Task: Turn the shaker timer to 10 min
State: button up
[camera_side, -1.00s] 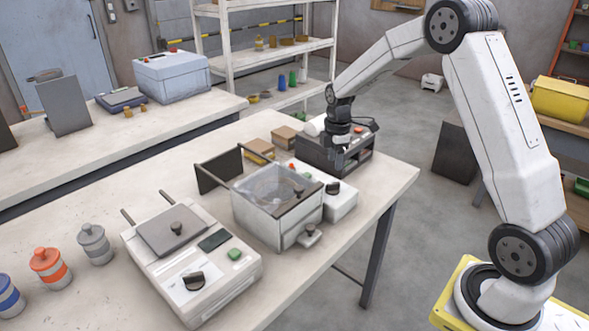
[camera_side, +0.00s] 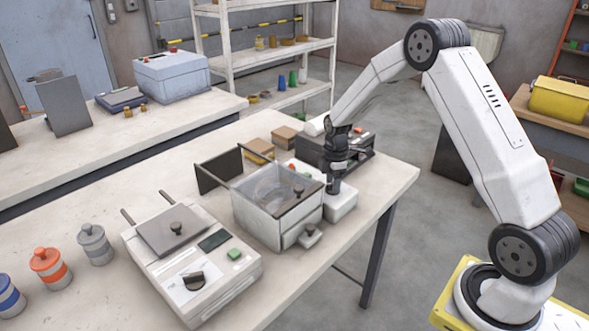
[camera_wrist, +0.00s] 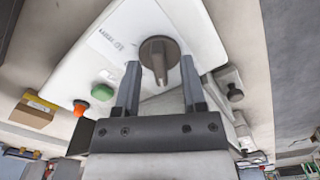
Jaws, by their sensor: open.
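The timer is a dark round knob with a raised bar (camera_wrist: 158,50) on a white control box (camera_wrist: 110,70). In the wrist view the bar points down the picture, towards my gripper's base. My gripper (camera_wrist: 160,72) is open, with one finger at each side of the bar and a gap showing on both sides.
A clear-topped container (camera_side: 275,208) stands directly left of the white box. A green button (camera_wrist: 104,91) and an orange button (camera_wrist: 81,107) sit on the box's face. A dark machine (camera_side: 312,150) stands behind. A larger device (camera_side: 190,255) with its own knob stands front left.

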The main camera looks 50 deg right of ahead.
jog(key=shift+c, duration=0.2)
grip_shut()
